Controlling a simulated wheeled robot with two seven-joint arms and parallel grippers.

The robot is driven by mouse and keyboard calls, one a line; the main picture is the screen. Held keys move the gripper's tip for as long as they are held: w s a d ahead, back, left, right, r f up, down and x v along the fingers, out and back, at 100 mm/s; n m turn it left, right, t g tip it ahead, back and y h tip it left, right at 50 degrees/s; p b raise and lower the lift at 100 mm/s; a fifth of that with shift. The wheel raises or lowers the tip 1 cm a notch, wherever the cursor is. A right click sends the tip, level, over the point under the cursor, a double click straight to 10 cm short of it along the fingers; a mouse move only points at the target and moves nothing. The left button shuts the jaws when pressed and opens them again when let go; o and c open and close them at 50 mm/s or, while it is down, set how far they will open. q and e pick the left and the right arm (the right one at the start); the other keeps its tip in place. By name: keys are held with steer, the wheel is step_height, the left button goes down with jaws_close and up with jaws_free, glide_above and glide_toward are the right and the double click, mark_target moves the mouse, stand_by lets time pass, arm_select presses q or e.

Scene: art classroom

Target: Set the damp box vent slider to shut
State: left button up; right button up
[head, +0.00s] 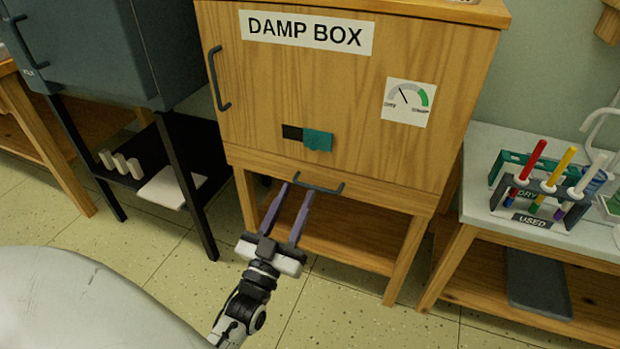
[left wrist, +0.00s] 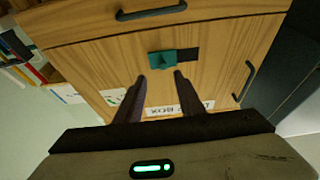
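The damp box (head: 270,75) is a wooden cabinet with a "DAMP BOX" label. Its vent has a teal slider (head: 318,140) at the right of a dark slot (head: 292,132), so the dark left part is uncovered. The left wrist view is upside down and shows the teal slider (left wrist: 163,62) beside the dark slot (left wrist: 188,55). My left gripper (head: 296,191) is open and empty, below the vent, with its fingertips by the lower grey handle (head: 318,188). In the wrist view its fingers (left wrist: 160,76) are apart. My right gripper is not in view.
A gauge (head: 408,102) on the box front has its needle left of the green zone. A door handle (head: 217,80) juts out at left. A dark grey cabinet (head: 95,50) stands left; a side table (head: 470,215) with a pen rack (head: 540,195) stands right.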

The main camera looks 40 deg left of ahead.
mark_target(313, 149)
arm_select(q)
steer(key=shift+t, duration=0.3)
steer(key=x, duration=0.3)
steer(key=b+x, duration=0.1)
steer(key=x, duration=0.6)
steer(key=shift+w+a+r, duration=0.15)
steer(key=shift+a+r, duration=0.05)
steer(key=shift+a, duration=0.15)
jaws_close()
